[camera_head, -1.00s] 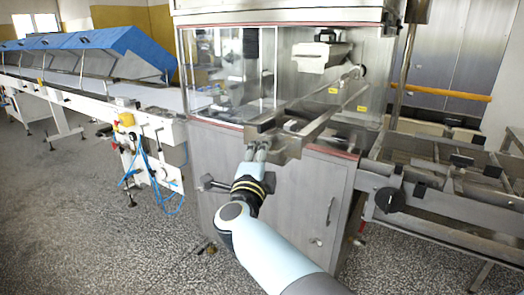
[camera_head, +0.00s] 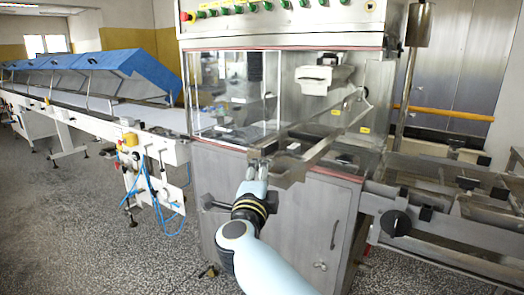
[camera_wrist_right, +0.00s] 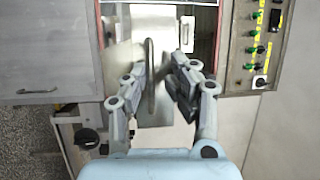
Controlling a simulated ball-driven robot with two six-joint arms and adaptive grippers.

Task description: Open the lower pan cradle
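The pan cradle (camera_head: 318,150) is a grey metal frame with two long rails that slopes out of the enrober's glazed opening towards me. A metal plate (camera_head: 287,172) is at its near end. My right gripper (camera_head: 260,158) is at the near left corner of this frame. In the right wrist view my right gripper (camera_wrist_right: 158,70) has its fingers apart, with an upright metal bar (camera_wrist_right: 150,78) between them. The bar is close to the left finger, with a gap to the right finger. Contact cannot be told. My left gripper is out of view.
The enrober cabinet (camera_head: 312,215) stands below the cradle. A rail frame with a black knob (camera_head: 395,222) juts out at right. A conveyor with blue covers (camera_head: 110,62) runs to the left. The floor (camera_head: 95,225) at left is free.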

